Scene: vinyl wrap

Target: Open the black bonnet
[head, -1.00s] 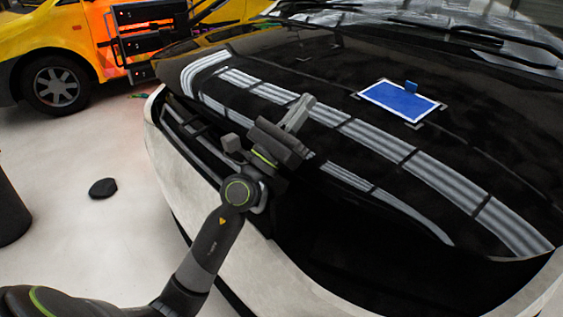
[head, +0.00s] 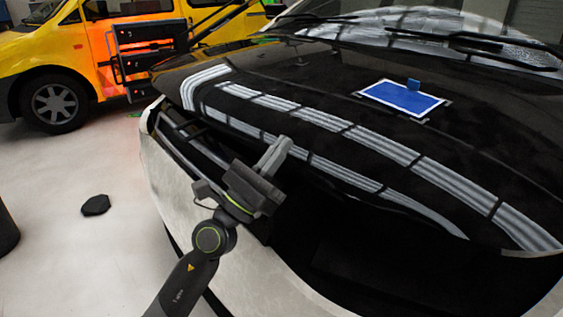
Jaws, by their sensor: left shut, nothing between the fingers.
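The black bonnet (head: 320,88) of the white car fills the right half of the head view. It has grey stripes, and a wide dark gap shows below its front edge. My left gripper (head: 277,150) is shut and empty at the bonnet's front edge, left of the middle. Its fingertips overlap the edge and a grey stripe in the picture; I cannot tell whether they touch it or are under it. My right gripper is not in view.
A blue card in a white frame (head: 403,98) lies on the bonnet. The white front bumper (head: 172,195) curves below my left arm. A yellow van (head: 50,62) and a black panel rack (head: 146,50) stand behind left. A black lump (head: 95,205) lies on otherwise open floor.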

